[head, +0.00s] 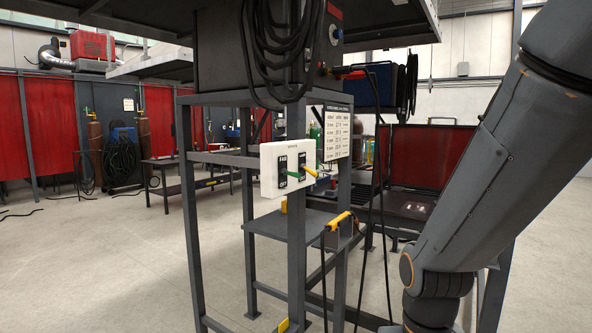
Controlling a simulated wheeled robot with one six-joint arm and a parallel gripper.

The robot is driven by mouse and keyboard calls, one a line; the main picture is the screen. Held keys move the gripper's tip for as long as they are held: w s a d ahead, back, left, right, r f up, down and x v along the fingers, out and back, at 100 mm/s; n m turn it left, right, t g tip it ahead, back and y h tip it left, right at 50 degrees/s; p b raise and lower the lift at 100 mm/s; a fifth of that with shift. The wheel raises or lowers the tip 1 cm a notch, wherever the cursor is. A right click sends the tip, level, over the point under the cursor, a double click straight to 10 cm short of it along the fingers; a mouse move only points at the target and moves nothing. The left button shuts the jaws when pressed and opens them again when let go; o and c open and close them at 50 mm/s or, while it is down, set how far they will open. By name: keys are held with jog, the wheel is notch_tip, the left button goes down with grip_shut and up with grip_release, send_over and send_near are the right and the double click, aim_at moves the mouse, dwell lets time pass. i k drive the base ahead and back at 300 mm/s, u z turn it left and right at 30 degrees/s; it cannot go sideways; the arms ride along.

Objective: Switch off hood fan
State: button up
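A white switch box (287,167) is fixed to the grey frame near the middle of the view. It has two dark switch plates side by side. The left one has a green lever (295,175) and the right one a yellow lever (311,172); both stick out to the right. The labels on the plates are too small to read surely, so I cannot tell which one is for the hood fan. My arm fills the right side of the view, apart from the box. My gripper is not in view.
A grey post frame (189,220) with a low shelf (285,226) surrounds the box. Black cables (280,50) hang above it, and a yellow-handled torch (338,220) with a cable lies on the shelf. A printed chart (337,134) hangs behind.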

aim_at(295, 175)
jog(key=z, duration=0.3)
jog(key=i, duration=0.6)
jog(key=u, duration=1.5)
